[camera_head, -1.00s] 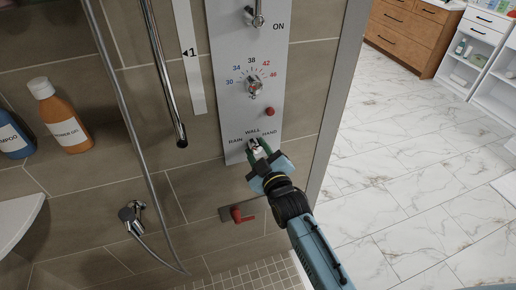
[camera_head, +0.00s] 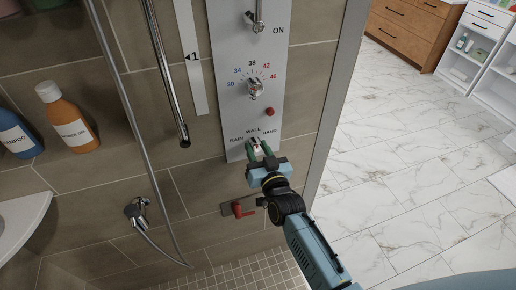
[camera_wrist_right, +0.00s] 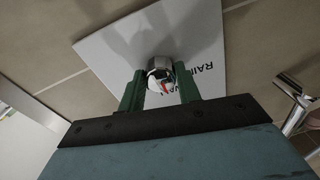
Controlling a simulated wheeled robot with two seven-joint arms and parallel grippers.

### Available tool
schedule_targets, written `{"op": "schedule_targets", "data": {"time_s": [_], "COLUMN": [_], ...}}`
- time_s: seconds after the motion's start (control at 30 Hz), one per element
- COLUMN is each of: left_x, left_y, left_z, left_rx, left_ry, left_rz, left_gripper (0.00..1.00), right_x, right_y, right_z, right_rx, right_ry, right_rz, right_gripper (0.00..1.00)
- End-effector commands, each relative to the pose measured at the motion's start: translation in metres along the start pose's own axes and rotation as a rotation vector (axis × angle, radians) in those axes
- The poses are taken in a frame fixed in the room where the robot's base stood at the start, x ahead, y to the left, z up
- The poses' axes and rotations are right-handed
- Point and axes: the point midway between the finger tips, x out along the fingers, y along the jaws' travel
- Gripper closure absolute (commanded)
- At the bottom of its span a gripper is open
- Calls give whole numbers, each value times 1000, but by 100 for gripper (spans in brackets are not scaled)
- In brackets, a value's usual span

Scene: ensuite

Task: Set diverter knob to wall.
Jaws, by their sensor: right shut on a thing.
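The shower panel (camera_head: 228,70) is a pale plate on the tiled wall. The diverter knob sits near its lower end, below the words RAIN, WALL and HAND. My right gripper (camera_head: 260,150) is at the knob, with its green fingers on either side of it. In the right wrist view the chrome diverter knob (camera_wrist_right: 160,68) with a red mark is between the fingers of the right gripper (camera_wrist_right: 160,90), which is shut on it. The fingers partly hide the knob in the head view, so its exact pointing direction is unclear. My left gripper is not in view.
A temperature dial (camera_head: 255,88) and a red button (camera_head: 269,111) sit above on the panel. A hose (camera_head: 130,130) hangs left. Bottles (camera_head: 68,118) stand on a ledge. Open marble floor (camera_head: 420,160) lies right.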

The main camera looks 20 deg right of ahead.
Motion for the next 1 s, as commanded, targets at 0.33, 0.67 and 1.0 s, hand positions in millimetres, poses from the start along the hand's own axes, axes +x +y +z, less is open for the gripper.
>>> {"op": "schedule_targets", "data": {"time_s": [0.33,0.67,1.0], "left_x": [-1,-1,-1], "left_y": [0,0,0], "left_z": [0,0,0], "left_rx": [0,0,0], "left_ry": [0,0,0], "left_rz": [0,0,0], "left_gripper": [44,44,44], "right_x": [0,0,0], "right_y": [0,0,0], "right_z": [0,0,0], "right_rx": [49,49,48], "right_ry": [2,2,2], "right_rz": [1,1,2], "right_gripper": [89,64,45]}}
